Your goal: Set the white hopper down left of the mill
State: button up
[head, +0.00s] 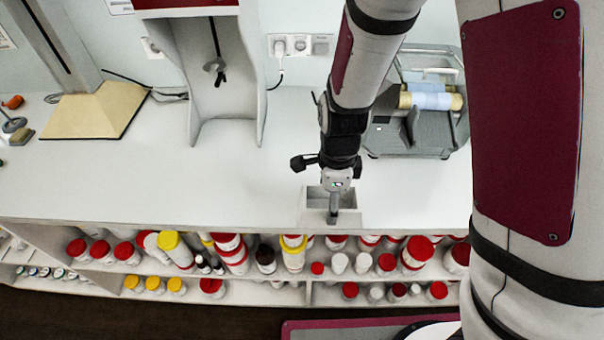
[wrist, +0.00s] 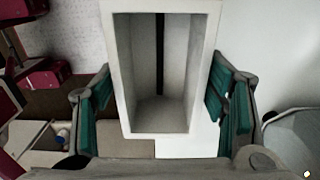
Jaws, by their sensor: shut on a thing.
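The white hopper (head: 314,219) is an open-topped rectangular box near the counter's front edge in the head view. In the wrist view the hopper (wrist: 118,85) fills the middle and I look into its opening. My gripper (head: 334,208) is shut on it, with a green-padded finger on each side in the wrist view (wrist: 162,108). I cannot tell whether its base touches the counter. The mill (head: 432,138), a grey machine with a blue and tan roller, stands behind and right of the hopper, partly hidden by my arm.
The white counter (head: 150,180) is clear left of the hopper. A tall grey stand (head: 222,90) and a beige-based column (head: 92,112) stand at the back left. Shelves (head: 90,217) below the front edge hold several red-, yellow- and white-capped jars. Wall sockets (head: 300,46) are behind.

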jog(key=w+a, duration=0.2)
jog(key=w, duration=0.1)
jog(key=w+a, duration=0.2)
jog(key=w, duration=0.2)
jog(key=w+a+f, duration=0.1)
jog(key=w, duration=0.2)
jog(key=shift+w+a+f, duration=0.1)
jog(key=shift+w+a, duration=0.25)
jog(key=shift+a, duration=0.05)
jog(key=shift+w+a+f, duration=0.1)
jog(key=shift+w+f, duration=0.1)
jog(key=shift+f, duration=0.1)
jog(key=shift+f+p, duration=0.45)
jog(key=shift+f, duration=1)
jog(key=shift+f, duration=0.2)
jog(key=o, duration=1.3)
jog(key=shift+c, duration=0.2)
